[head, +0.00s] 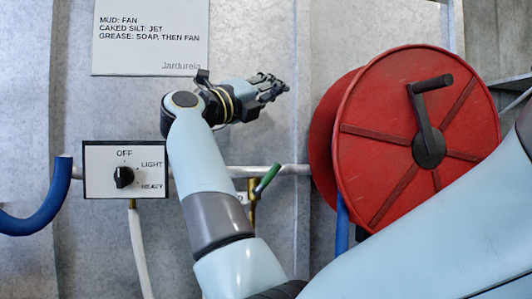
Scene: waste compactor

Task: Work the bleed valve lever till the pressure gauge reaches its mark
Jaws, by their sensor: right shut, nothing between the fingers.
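A green-handled lever (267,178) sits on a brass valve (252,207) on the pale horizontal pipe along the wall. The handle is tilted, its upper end to the right. I take this to be the bleed valve lever. My right gripper (274,86) is up near the wall, well above the lever and apart from it. It is shut and empty, with its fingers pointing right. My right forearm passes just left of the valve and hides part of the pipe. No pressure gauge is in view. My left gripper is not in view.
A large red hose reel (385,160) with a black crank (428,120) stands right of the lever. A black selector knob (124,177) on a white panel marked OFF, LIGHT and HEAVY is at left, beside a blue hose (45,210). A printed sign (150,35) hangs above.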

